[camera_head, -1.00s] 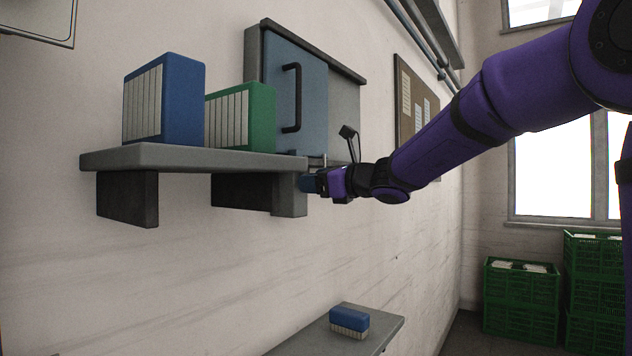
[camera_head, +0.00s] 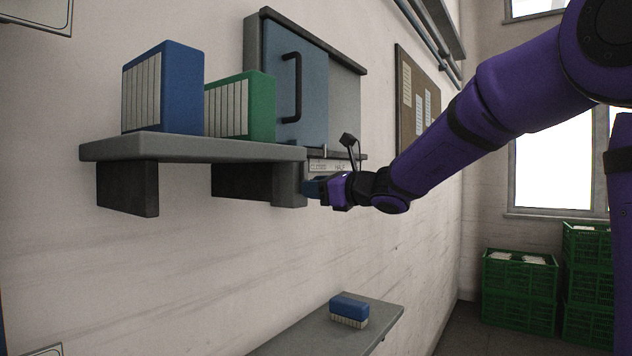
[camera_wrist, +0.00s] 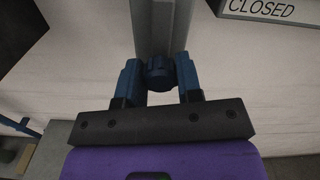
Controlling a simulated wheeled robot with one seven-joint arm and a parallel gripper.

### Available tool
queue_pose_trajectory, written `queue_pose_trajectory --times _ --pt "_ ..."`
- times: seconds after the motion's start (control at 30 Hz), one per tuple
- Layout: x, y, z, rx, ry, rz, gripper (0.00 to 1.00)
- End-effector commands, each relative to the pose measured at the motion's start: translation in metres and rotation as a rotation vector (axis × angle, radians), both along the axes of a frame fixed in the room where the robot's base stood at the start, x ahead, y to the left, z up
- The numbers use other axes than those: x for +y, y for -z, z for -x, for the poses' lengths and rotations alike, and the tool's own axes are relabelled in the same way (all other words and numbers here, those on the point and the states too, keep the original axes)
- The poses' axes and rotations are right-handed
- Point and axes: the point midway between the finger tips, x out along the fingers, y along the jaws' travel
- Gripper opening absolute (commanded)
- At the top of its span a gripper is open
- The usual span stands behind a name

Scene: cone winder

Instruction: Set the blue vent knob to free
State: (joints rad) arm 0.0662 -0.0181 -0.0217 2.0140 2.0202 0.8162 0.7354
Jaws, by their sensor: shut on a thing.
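The blue vent knob (camera_wrist: 160,74) shows in the wrist view, a dark blue ribbed knob in front of a grey upright bar (camera_wrist: 160,28). My gripper (camera_wrist: 159,82) has its two blue fingers on either side of the knob and is shut on it. In the head view my gripper (camera_head: 317,187) is at the wall, just below the cabinet and right of the shelf's end bracket. The knob is hidden there. A "CLOSED" plate (camera_wrist: 263,10) is at the upper right of the wrist view. No pointer or knob setting can be made out.
A grey shelf (camera_head: 190,150) beside my gripper carries a blue binder (camera_head: 182,92) and a green one (camera_head: 262,108). A wall cabinet (camera_head: 343,105) is above. A lower shelf (camera_head: 375,325) holds a blue brush-like block (camera_head: 349,307). Green crates (camera_head: 519,290) stand at right.

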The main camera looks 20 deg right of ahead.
Motion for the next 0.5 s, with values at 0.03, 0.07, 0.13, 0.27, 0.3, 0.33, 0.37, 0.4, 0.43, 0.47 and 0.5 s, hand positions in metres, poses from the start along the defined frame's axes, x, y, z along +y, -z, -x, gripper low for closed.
queue_pose_trajectory --times 0.03,0.07,0.13,0.27,0.3,0.33,0.37,0.4,0.43,0.47,0.5 --pt "0.0001 0.0048 0.0 0.009 0.0 0.002 0.0" --pt "0.0001 0.005 0.0 0.01 0.0 0.002 0.0" --pt "0.0001 0.0057 0.0 0.011 -0.001 0.003 0.35" --pt "0.0001 0.0053 0.0 0.011 -0.001 0.003 0.59" --pt "0.0002 0.005 0.0001 0.01 -0.001 0.002 0.59" --pt "0.0001 0.0047 0.0001 0.01 -0.001 0.002 0.59" --pt "0.0002 0.0046 0.0001 0.009 -0.001 0.002 0.59" --pt "0.0001 0.0042 0.0001 0.008 0.0 0.002 0.59" --pt "0.0002 0.0041 0.0 0.008 0.0 0.002 0.59" --pt "0.0001 0.004 0.0 0.008 0.0 0.002 0.59" --pt "0.0 0.0038 0.0003 0.008 0.0 0.002 0.59"
